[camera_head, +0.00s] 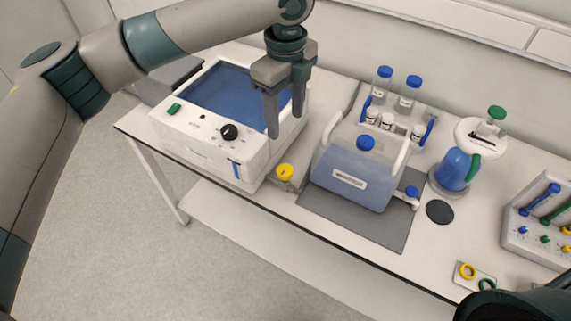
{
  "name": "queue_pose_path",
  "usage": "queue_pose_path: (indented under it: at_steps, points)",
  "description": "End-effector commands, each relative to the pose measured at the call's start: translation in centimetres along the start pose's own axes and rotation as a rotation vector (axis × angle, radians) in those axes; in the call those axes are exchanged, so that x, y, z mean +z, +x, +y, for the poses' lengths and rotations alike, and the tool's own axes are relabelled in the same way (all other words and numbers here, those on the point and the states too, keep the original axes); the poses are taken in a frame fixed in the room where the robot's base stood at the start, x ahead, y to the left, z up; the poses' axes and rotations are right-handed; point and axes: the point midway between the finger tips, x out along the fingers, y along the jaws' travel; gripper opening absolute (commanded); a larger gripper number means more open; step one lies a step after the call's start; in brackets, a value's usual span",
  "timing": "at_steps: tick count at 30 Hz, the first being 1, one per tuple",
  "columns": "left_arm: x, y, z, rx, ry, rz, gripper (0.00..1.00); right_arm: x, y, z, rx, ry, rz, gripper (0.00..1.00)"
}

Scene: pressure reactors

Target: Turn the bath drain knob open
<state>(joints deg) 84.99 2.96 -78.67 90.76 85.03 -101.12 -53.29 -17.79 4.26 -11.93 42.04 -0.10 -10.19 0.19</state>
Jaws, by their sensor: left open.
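The water bath (205,150) is a white box with blue water, at the left of the bench. Its front has a green switch (174,108), a black dial (229,131) and an upright blue strip (236,168). A yellow knob (285,171) on a small grey fitting is beside the bath's right front corner. It looks like the drain knob, but its setting cannot be told. My left gripper (285,122) is open and empty, pointing down over the bath's right side, above and behind the yellow knob. My right gripper cannot be made out.
A translucent blue-capped vessel (350,176) stands on a grey mat (385,233), close right of the yellow knob. Bottles (382,84) stand behind it. A blue-and-white device (455,165), a valve panel (525,233) and a ring card (467,280) are further right.

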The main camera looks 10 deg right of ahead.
Motion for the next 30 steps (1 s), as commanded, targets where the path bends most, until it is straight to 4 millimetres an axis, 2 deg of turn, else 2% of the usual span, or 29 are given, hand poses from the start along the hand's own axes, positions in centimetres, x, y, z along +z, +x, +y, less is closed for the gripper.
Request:
queue_pose_path:
  at_steps: [8,20,30]
  points:
    - [0.0,2.6,0.1,0.002,0.000,0.001,0.53,1.8,-0.6,0.1,0.002,0.001,-0.046,0.28]
    - [0.0,9.6,0.1,0.003,-0.001,0.001,0.53,7.0,-2.4,1.1,0.013,0.006,-0.165,0.28]
    - [-0.1,15.1,0.0,0.002,0.000,0.001,0.53,5.7,-3.5,1.5,0.016,0.003,-0.146,0.28]
